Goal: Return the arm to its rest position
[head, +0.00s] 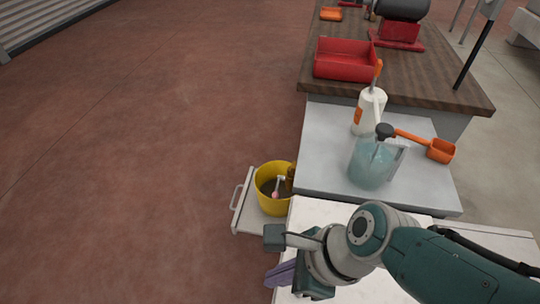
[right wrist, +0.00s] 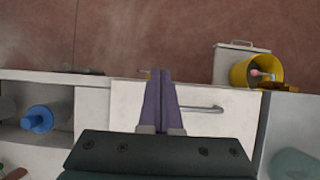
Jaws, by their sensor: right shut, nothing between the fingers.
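My right arm comes in from the lower right in the head view. My right gripper (head: 282,275) has purple fingers and hangs over the left edge of the white cabinet (head: 385,288). In the right wrist view the purple fingers of the gripper (right wrist: 159,75) lie together, shut and empty. Behind them the white cabinet front (right wrist: 125,97) with a bar handle (right wrist: 204,109) shows, apart from the fingers as far as I can tell. My left gripper is not in view.
A yellow bucket (head: 268,204) stands on a pale pull-out tray (head: 241,213). A clear jug (head: 370,167), a white bottle (head: 366,118) and an orange scoop (head: 440,150) are on the grey top. A red bin (head: 343,64) is behind. The floor at left is clear.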

